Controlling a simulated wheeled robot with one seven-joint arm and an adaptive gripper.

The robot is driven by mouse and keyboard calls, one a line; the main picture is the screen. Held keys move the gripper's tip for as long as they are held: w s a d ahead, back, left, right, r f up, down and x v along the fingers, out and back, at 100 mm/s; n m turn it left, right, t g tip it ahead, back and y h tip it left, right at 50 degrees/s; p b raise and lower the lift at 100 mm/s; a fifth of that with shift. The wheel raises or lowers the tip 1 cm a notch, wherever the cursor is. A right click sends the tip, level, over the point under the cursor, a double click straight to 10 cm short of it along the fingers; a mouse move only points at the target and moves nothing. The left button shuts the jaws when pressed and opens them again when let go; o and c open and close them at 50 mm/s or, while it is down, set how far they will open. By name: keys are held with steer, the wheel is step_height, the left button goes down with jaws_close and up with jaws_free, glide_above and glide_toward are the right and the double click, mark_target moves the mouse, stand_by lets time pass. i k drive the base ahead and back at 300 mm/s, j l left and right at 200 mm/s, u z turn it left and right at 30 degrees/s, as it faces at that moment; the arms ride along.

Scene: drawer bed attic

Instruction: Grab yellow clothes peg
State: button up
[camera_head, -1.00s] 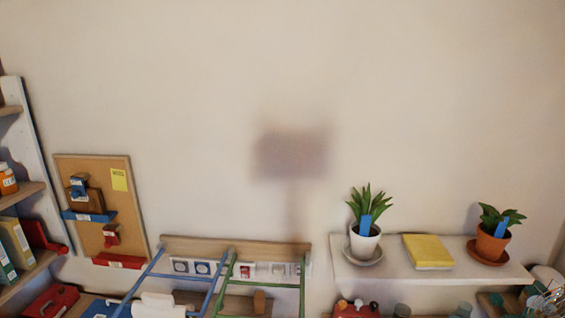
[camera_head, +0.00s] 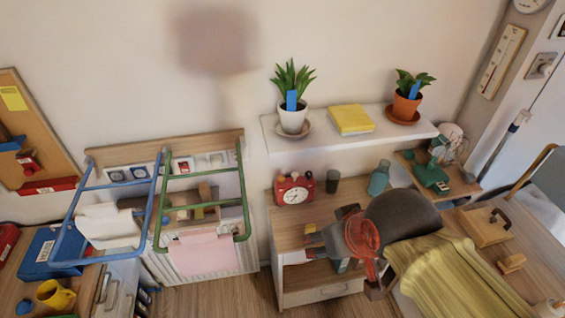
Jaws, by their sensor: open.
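I cannot make out a yellow clothes peg for certain. A blue drying rack (camera_head: 154,212) with a white cloth (camera_head: 108,226) and a green drying rack (camera_head: 243,195) with a pink cloth (camera_head: 203,256) hang at the left centre. A small yellowish item (camera_head: 198,213) shows behind the green rack's bars, too small to identify.
A wooden cabinet (camera_head: 290,232) bears a red alarm clock (camera_head: 294,190). A white shelf (camera_head: 350,142) holds two potted plants and a yellow book (camera_head: 351,119). A yellow cloth (camera_head: 440,275) drapes at the lower right. A yellow mug (camera_head: 55,294) stands at the lower left.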

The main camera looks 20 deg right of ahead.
mark_target(312, 227)
steer(key=k+l+z, duration=0.15)
steer(key=i+j+z, duration=0.2)
steer(key=j, duration=0.4)
steer(key=j+z, duration=0.25)
steer(key=j, duration=0.3)
steer(key=i+j+z, duration=0.2)
steer(key=j, duration=0.4)
steer(key=k, duration=0.1)
